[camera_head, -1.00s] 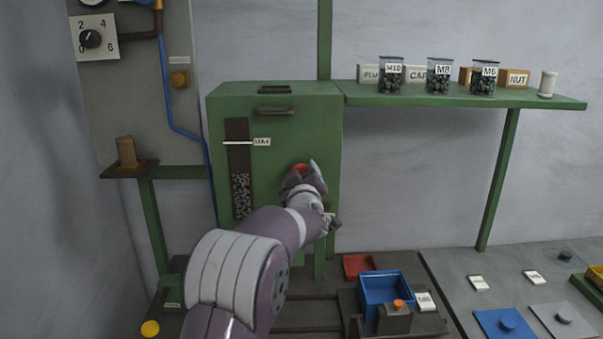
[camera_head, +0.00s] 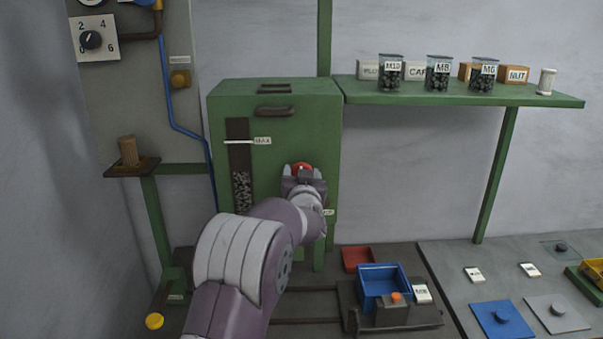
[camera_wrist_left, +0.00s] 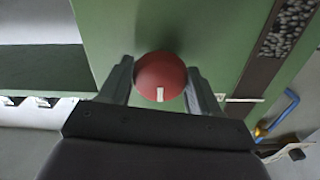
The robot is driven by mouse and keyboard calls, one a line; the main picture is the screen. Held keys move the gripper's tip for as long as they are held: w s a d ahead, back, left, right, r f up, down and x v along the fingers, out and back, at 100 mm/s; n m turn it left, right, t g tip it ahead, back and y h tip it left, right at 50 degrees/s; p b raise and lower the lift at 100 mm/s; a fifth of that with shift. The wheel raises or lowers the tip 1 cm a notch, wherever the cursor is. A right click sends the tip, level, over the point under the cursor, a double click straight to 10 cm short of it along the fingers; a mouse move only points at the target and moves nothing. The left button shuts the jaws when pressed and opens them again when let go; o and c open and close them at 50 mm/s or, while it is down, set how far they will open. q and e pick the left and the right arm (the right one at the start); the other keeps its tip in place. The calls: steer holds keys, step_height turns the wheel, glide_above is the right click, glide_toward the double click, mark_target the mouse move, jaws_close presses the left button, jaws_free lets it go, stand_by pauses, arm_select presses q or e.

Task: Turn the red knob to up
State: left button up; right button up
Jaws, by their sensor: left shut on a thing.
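The red knob (camera_head: 302,167) is on the front of the green cabinet (camera_head: 295,130), right of its dark level window. My left gripper (camera_head: 302,172) reaches it from below and in front, with one finger on each side. In the left wrist view, the fingers flank the round red knob (camera_wrist_left: 161,76) and are shut on it. The knob's white mark shows at its lower edge there, on the side toward the window's white line, which is upward on the cabinet. The gripper hides the knob's lower part in the head view. My right gripper is not in view.
A green shelf (camera_head: 465,95) with jars and boxes extends right of the cabinet. Below stand a blue bin (camera_head: 384,283) and a red tray (camera_head: 357,257). A grey panel with a black dial (camera_head: 91,40) and blue pipe is at left.

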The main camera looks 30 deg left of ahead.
arm_select(q)
steer(key=shift+f+m, duration=0.25)
steer(key=shift+m, duration=0.15)
steer(key=o, duration=0.9)
steer(key=shift+o, duration=0.4)
steer(key=shift+r, duration=0.1)
steer(key=shift+s+d, duration=0.1)
steer(key=b+v, duration=0.5)
steer(key=v, duration=0.7)
steer(key=shift+s, duration=0.25)
